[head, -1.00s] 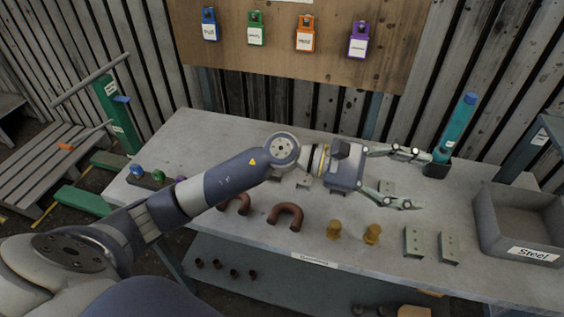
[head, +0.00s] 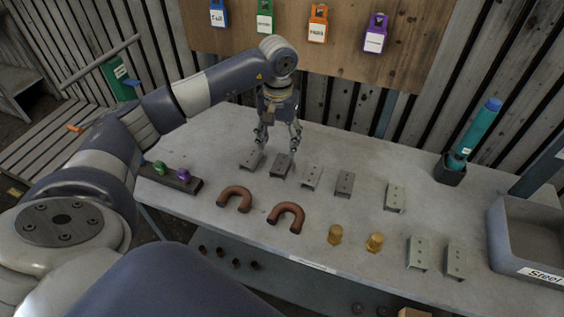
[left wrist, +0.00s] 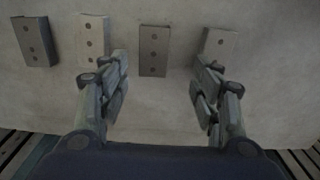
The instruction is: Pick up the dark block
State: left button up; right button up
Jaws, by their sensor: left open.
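A dark grey block (head: 282,166) with several holes stands on the table among similar blocks. In the left wrist view the dark block (left wrist: 154,52) lies between the fingertips in the picture, a little ahead of them, with clear space on both sides. My left gripper (head: 278,142) points down just behind and above this block, open and empty, with no visible contact. Its fingers show in the left wrist view (left wrist: 160,68). Another dark block (head: 345,184) stands further right, also at the left of the wrist view (left wrist: 34,42). My right gripper is out of view.
Lighter blocks (head: 251,160) (head: 311,178) flank the dark one closely. Brown U-pipes (head: 286,217), brass fittings (head: 375,243) and more grey blocks (head: 418,253) are in front and to the right. A grey Steel bin (head: 525,240) and a teal bottle (head: 475,133) are at the right.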

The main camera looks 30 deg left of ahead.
aim_at(281, 163)
pick_arm(q)
jog(key=shift+f, duration=0.9)
jog(key=shift+d+f+p, duration=0.25)
jog(key=shift+f+p, duration=0.35)
jog(key=f, duration=0.1)
jog(key=f+p, duration=0.1)
jog(key=f, duration=0.1)
jog(key=shift+s+d+f+p, duration=0.1)
jog(key=shift+d+f+p, duration=0.1)
jog(key=shift+d+p, duration=0.1)
jog(key=shift+a+f, duration=0.1)
jog(key=shift+f, duration=0.3)
jog(key=shift+c, duration=0.3)
jog(key=c, duration=1.2)
